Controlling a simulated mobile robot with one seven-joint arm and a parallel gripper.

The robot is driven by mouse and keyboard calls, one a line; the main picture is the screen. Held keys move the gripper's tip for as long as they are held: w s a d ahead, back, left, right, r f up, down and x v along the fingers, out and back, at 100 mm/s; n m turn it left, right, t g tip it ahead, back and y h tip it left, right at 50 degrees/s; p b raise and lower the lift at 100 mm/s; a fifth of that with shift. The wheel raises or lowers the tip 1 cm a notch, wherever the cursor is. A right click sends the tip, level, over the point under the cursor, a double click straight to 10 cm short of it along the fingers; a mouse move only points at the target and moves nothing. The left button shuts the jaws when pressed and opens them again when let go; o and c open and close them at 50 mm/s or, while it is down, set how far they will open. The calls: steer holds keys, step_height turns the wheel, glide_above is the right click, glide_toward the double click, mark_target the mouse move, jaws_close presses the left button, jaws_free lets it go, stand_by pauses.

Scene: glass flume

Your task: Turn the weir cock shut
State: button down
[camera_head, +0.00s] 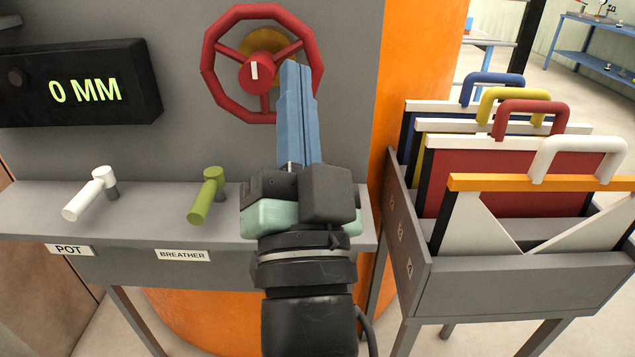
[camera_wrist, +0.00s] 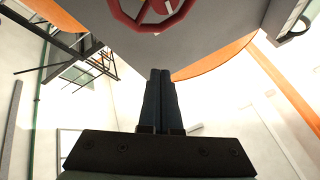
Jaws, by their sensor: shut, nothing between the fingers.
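No cock labelled weir shows; my gripper and wrist hide the right part of the grey shelf. The white cock (camera_head: 90,197) over the POT label and the green cock (camera_head: 207,197) over the BREATHER label stand on that shelf, levers pointing toward the front. My gripper (camera_head: 294,72) is shut and empty, its blue fingers pointing up in front of the panel and overlapping the right side of the red handwheel (camera_head: 246,80). In the wrist view the shut fingertips (camera_wrist: 160,76) lie below the red wheel rim (camera_wrist: 150,29), apart in the picture; contact is not seen.
A black display (camera_head: 85,88) reading 0 MM is on the panel at left. The grey shelf (camera_head: 40,213) runs below. At right a grey rack (camera_head: 510,290) holds several handled boards. An orange column (camera_head: 415,60) stands behind.

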steer(key=s+d+f+m+g+h+p, duration=0.1)
steer(key=s+d+f+m+g+p, duration=0.15)
steer(key=f+m+p, duration=0.65)
steer(key=s+d+f+m+g+h, duration=0.1)
steer(key=s+f+m+g+h, duration=0.15)
steer(key=f+m, duration=0.75)
steer(key=shift+w+a+f+n+y+p, duration=0.15)
steer(key=shift+w+a+f+n+p, duration=0.45)
steer(key=shift+w, duration=1.35)
steer(key=shift+w+a+f+n+y+p, duration=0.2)
steer(key=shift+w+n+p, duration=0.75)
steer(key=shift+w, duration=1.05)
steer(key=shift+w+a+f+n+y+p, duration=0.15)
steer(key=shift+w+a+n+p, duration=0.45)
steer(key=shift+w, duration=1.35)
steer(key=shift+d+h+p, duration=0.15)
steer(key=shift+h+p, duration=0.2)
steer(key=shift+p, duration=0.3)
